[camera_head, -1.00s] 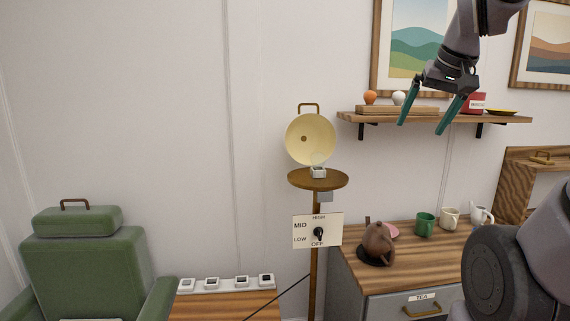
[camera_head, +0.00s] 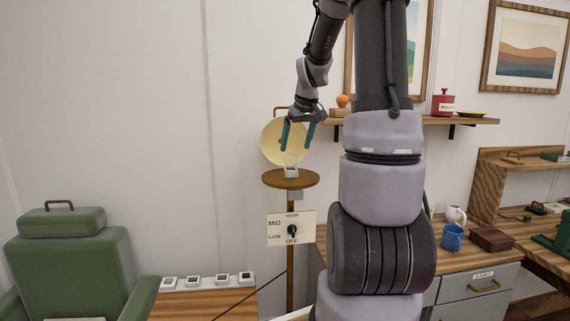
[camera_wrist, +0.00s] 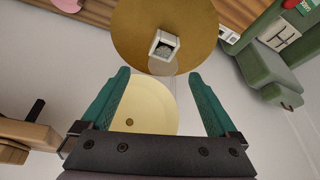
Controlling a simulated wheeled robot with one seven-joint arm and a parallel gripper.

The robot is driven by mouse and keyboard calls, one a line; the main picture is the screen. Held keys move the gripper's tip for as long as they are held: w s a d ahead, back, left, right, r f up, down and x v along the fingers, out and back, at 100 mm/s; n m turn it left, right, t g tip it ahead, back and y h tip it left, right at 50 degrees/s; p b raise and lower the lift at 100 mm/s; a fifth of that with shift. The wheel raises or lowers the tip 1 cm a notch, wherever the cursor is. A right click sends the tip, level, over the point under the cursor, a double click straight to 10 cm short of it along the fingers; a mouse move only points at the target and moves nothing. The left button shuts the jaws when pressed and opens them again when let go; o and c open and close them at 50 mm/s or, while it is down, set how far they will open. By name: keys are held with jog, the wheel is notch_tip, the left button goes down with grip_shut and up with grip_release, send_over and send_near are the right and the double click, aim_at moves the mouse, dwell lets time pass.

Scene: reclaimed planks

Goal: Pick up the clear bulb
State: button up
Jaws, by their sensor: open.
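The clear bulb (camera_head: 291,159) stands upright in a small white socket (camera_head: 291,173) on the round wooden top (camera_head: 275,180) of the lamp stand. It is see-through and hard to make out. In the wrist view the bulb (camera_wrist: 161,65) shows faintly at the socket (camera_wrist: 170,38), just beyond and between my fingertips. My gripper (camera_head: 297,148) points down, open and empty, just above the bulb in the head view. The cream dish reflector (camera_head: 271,145) stands behind the bulb, and my gripper partly covers it.
A dial panel (camera_head: 292,229) hangs on the stand below the top. A green armchair (camera_head: 75,260) and a low wooden table (camera_head: 210,306) are at the left. A wall shelf (camera_head: 470,121) and a drawer cabinet (camera_head: 480,285) are at the right, partly behind my arm.

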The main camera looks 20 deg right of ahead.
aim_at(292, 153)
jog(key=x, duration=0.6)
jog(key=shift+w+a+f, duration=0.15)
jog(key=shift+w+a, duration=0.15)
jog(key=shift+w, duration=0.1)
jog(key=c, duration=1.4)
